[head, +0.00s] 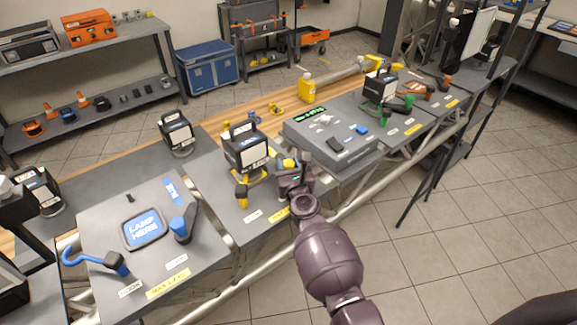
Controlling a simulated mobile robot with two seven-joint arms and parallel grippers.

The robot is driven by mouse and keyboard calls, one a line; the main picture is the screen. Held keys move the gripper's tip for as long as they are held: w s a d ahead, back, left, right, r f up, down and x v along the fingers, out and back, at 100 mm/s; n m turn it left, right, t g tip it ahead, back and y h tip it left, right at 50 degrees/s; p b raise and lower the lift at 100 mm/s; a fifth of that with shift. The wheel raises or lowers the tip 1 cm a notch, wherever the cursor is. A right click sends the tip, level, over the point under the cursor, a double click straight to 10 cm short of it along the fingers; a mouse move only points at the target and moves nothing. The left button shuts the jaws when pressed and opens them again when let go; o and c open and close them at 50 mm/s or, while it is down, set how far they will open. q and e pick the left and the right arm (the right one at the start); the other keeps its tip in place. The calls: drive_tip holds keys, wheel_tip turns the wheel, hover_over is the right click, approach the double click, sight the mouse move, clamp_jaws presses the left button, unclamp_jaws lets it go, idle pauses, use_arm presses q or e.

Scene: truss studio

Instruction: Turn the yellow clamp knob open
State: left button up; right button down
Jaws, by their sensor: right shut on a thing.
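A black lamp (246,150) with a white face stands on the grey bench panel, on a yellow clamp base (243,179). A yellow and black handle (242,197) hangs at the front of that base. The yellow clamp knob (288,162) shows just beyond my right gripper (291,172), to the right of the lamp. My right gripper is shut on the knob; its fingers and the wrist hide most of it. My arm reaches in from the bottom. My left gripper is not in view.
A grey console (330,143) stands close to the right of my gripper. A blue-marked panel (110,235) with a blue hook and knob lies to the left. More lamps stand along the bench. The tiled floor in front is clear.

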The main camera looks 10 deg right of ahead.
idle(0.4)
drive_tip(key=c, duration=0.7)
unclamp_jaws()
drive_tip(key=shift+s, duration=0.15)
drive_tip(key=s+p, duration=0.1)
drive_tip(key=s, duration=0.9)
drive_tip(key=shift+s, duration=0.3)
